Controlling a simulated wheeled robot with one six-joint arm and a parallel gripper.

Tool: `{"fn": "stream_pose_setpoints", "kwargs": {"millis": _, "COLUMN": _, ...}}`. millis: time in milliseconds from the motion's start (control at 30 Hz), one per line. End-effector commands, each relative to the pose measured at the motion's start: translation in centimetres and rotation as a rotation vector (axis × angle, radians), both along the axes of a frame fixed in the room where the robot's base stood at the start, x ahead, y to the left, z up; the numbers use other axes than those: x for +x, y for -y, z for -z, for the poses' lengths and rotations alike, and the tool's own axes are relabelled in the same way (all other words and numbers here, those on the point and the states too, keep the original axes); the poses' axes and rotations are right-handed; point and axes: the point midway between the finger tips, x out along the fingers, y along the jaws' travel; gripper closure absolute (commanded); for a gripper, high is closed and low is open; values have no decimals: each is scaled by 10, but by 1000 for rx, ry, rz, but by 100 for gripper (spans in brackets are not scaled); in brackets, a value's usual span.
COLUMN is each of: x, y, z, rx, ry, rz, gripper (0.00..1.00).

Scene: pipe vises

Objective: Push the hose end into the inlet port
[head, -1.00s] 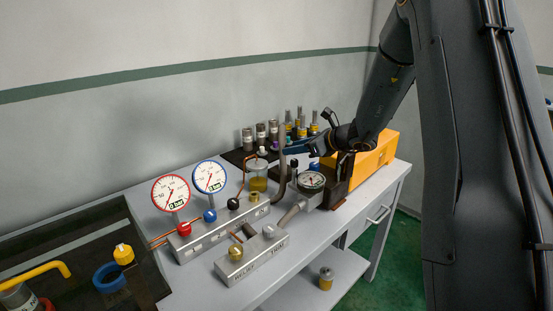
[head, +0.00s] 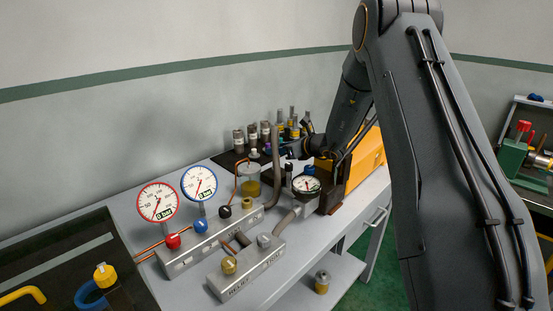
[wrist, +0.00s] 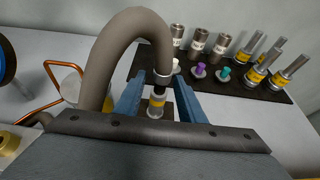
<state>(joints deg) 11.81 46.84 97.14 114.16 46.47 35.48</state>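The grey hose (wrist: 127,38) arches up in the wrist view and comes down between the blue fingers of my gripper (wrist: 158,92). The fingers hold the hose's dark collar (wrist: 162,82). Just below the collar is a pale fitting with a yellow band (wrist: 156,105); I cannot tell whether it belongs to the hose end or to a port. In the head view the hose (head: 275,150) rises steeply beside the metal block. My fingers are mostly hidden there behind the arm and gauge. I cannot identify the inlet port for certain.
Two dial gauges (head: 157,203) stand over a metal manifold (head: 205,232) with coloured knobs. A second block (head: 245,270) and a round gauge (head: 306,184) are nearer the front. A yellow-orange box (head: 362,165) stands to the right. Labelled cylinders (wrist: 198,42) stand on a dark mat.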

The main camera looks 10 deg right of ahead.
Motion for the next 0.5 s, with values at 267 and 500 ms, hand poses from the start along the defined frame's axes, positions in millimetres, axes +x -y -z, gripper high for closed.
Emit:
{"fn": "stream_pose_setpoints", "kwargs": {"millis": 267, "x": 10, "y": -4, "z": 6, "rx": 1, "ry": 0, "rz": 4, "gripper": 64}}
{"fn": "stream_pose_setpoints", "kwargs": {"millis": 500, "x": 10, "y": -4, "z": 6, "rx": 1, "ry": 0, "rz": 4, "gripper": 83}}
